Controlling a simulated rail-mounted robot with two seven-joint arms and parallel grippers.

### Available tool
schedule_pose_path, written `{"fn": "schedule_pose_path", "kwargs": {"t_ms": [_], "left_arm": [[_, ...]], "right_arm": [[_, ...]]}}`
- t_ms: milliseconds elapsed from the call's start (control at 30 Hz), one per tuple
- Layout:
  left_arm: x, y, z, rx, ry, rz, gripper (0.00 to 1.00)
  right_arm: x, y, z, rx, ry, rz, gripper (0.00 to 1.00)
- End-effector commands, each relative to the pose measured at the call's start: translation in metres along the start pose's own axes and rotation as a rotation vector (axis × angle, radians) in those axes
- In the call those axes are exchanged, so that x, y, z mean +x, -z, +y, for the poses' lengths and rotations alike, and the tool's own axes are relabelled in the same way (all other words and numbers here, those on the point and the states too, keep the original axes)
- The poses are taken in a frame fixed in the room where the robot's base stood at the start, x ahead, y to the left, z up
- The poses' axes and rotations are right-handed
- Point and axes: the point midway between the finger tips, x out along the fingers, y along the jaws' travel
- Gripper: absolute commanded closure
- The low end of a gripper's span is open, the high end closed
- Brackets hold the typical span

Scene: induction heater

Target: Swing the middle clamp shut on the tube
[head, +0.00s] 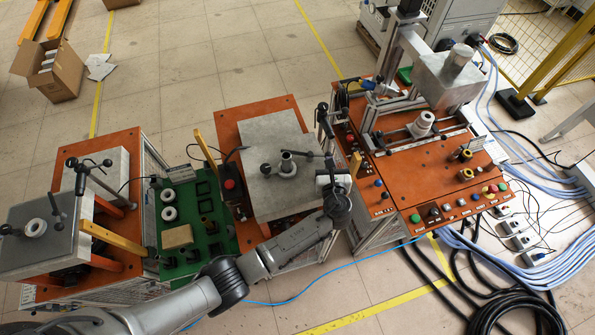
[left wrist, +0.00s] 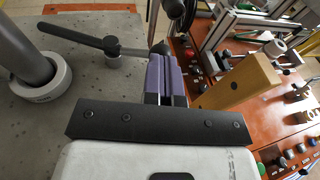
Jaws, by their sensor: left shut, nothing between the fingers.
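The middle station's grey metal plate (head: 262,195) carries an upright grey tube (head: 287,160) in a pale ring. In the left wrist view the tube (left wrist: 25,55) and its white ring (left wrist: 45,85) are at the left edge. The middle clamp's black bar (head: 305,154) lies right beside the tube; its bar (left wrist: 75,37) also shows in the left wrist view, running left from a pivot post. Whether it touches the tube I cannot tell. My left gripper (left wrist: 160,50) is shut and empty, its purple fingers beside the bar's right end. My right gripper is not in view.
An orange control station (head: 430,185) is at the right, and a green board (head: 215,235) is at the left.

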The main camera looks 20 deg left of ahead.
Motion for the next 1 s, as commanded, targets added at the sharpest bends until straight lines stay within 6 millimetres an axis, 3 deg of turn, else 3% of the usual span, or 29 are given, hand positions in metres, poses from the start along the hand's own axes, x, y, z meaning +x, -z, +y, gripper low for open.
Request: {"fn": "schedule_pose_path", "kwargs": {"t_ms": [100, 500, 1000], "left_arm": [[0.006, -0.001, -0.006, -0.013, -0.071, 0.0, 1.0], [0.022, -0.004, -0.015, -0.012, -0.063, 0.0, 1.0], [0.028, -0.005, -0.017, -0.013, -0.062, 0.001, 1.0]], "right_arm": [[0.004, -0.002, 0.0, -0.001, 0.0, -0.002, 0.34], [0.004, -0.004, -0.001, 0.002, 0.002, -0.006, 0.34], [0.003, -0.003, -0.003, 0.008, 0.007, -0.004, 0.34]]}}
